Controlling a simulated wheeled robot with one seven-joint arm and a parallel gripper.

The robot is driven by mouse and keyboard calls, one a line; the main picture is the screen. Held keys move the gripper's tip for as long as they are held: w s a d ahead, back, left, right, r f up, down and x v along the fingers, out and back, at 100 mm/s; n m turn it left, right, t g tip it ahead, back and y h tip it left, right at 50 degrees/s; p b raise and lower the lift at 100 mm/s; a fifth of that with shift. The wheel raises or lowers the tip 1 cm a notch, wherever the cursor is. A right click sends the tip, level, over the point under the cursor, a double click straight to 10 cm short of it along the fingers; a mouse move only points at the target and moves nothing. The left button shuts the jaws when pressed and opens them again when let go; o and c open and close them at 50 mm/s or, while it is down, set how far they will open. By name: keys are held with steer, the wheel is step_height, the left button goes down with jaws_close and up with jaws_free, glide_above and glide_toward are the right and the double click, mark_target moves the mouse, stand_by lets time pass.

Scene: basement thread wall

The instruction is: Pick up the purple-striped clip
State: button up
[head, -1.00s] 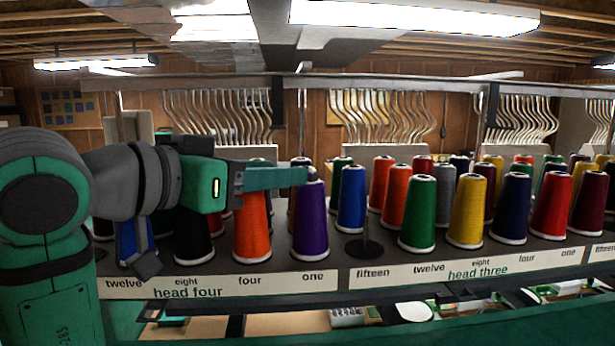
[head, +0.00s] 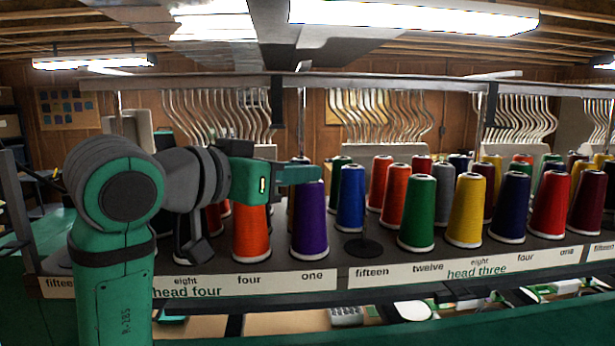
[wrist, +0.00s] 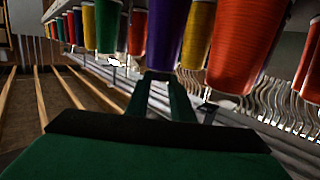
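I cannot make out a purple-striped clip in either view. My gripper (head: 312,173) reaches to the right in the head view, at the height of the cone tops, with its tip overlapping the top of the purple thread cone (head: 309,222). In the wrist view, which appears upside down, my two green fingers (wrist: 160,80) run up toward purple, yellow and red cones. A gap shows between the fingers lower down. Their dark tips appear close together, and I cannot tell whether they meet or hold anything.
Many thread cones stand in rows on a dark rack behind labels (head: 188,290) for "head four" and "head three". An orange cone (head: 250,235) stands left of the purple one, a blue cone (head: 351,200) right of it. Curved metal tubes (head: 380,115) hang behind. A bare dark disc (head: 363,247) lies in the front row.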

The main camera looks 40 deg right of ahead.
jaws_close()
steer(key=shift+r, duration=0.15)
steer(key=s+a+r, duration=0.3)
steer(key=s+r, duration=0.3)
steer(key=s+a+r, duration=0.3)
steer(key=s+r, duration=0.3)
steer(key=shift+s+r, duration=0.35)
steer(key=shift+s, duration=0.05)
steer(key=shift+d, duration=0.1)
steer(key=w+d+f, duration=0.3)
steer(key=w, duration=0.3)
steer(key=w+d+f, duration=0.3)
steer(key=w+f, duration=0.1)
steer(key=w, duration=0.3)
steer(key=shift+s+f, duration=0.15)
steer(key=shift+f, duration=2.6)
steer(key=shift+f, duration=0.3)
